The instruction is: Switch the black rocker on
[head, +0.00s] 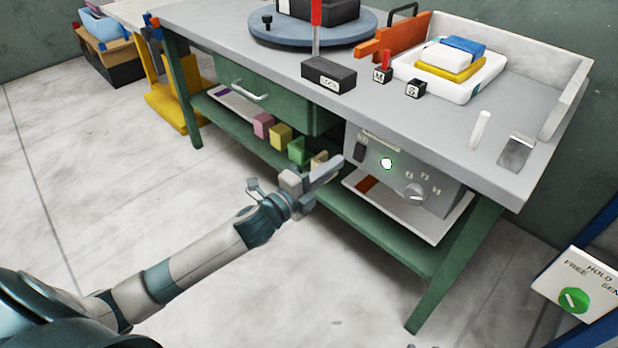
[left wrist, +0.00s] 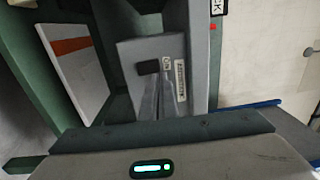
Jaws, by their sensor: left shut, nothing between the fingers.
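The black rocker (head: 361,151) sits at the left end of the grey control panel (head: 400,172) under the bench top. In the left wrist view the rocker (left wrist: 149,67) shows as a small dark block beside a printed label. My left gripper (head: 341,161) is shut and empty, its fingertips just left of and a little below the rocker in the head view. In the left wrist view the shut fingers (left wrist: 170,78) reach up close beside the rocker; whether they touch it I cannot tell. My right gripper is not in view.
A round lamp (head: 387,163), glowing whitish green, and a knob (head: 414,192) are right of the rocker. The bench top (head: 440,130) overhangs the panel. A lower shelf (head: 385,237) holds a white tray (head: 447,231) and several coloured blocks. The floor in front is clear.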

